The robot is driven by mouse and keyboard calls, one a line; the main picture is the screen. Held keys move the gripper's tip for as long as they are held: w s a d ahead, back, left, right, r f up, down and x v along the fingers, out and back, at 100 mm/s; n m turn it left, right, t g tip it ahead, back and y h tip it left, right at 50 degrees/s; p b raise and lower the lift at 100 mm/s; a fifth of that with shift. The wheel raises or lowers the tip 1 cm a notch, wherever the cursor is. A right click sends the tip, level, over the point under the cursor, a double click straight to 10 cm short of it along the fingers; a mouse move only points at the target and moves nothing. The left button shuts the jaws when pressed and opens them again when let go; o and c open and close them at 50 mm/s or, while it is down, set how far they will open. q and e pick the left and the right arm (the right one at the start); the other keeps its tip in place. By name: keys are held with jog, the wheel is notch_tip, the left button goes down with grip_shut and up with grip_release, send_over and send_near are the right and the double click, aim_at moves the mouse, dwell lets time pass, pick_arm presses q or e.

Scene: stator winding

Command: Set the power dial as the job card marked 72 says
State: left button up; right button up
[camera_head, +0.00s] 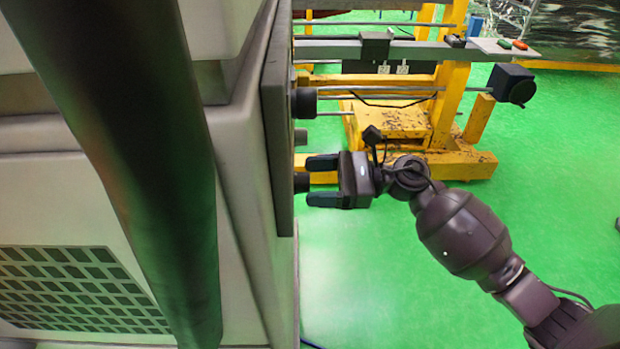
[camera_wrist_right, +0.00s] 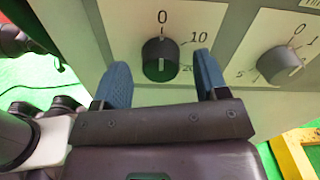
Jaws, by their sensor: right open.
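In the right wrist view, a black round dial (camera_wrist_right: 160,60) sits on a pale plate marked 0, 10 and 20. Neither shows a readable name. My right gripper (camera_head: 312,181) is open and level, its blue fingers either side of the first dial in the wrist view. I cannot tell whether they touch it. The head view shows the panel (camera_head: 279,130) edge-on. No job card marked 72 is visible. My left gripper is out of view.
A grey cabinet (camera_head: 245,165) carries the panel, with other knobs (camera_head: 304,102) sticking out above my gripper. A yellow frame (camera_head: 450,100) with rails stands behind, a black box (camera_head: 510,83) on its right.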

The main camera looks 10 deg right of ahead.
jog(key=shift+w+a, duration=0.15)
jog(key=shift+a, duration=0.6)
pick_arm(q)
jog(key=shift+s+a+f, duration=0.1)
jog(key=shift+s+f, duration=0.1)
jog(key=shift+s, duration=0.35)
pick_arm(e)
jog(key=c, duration=0.9)
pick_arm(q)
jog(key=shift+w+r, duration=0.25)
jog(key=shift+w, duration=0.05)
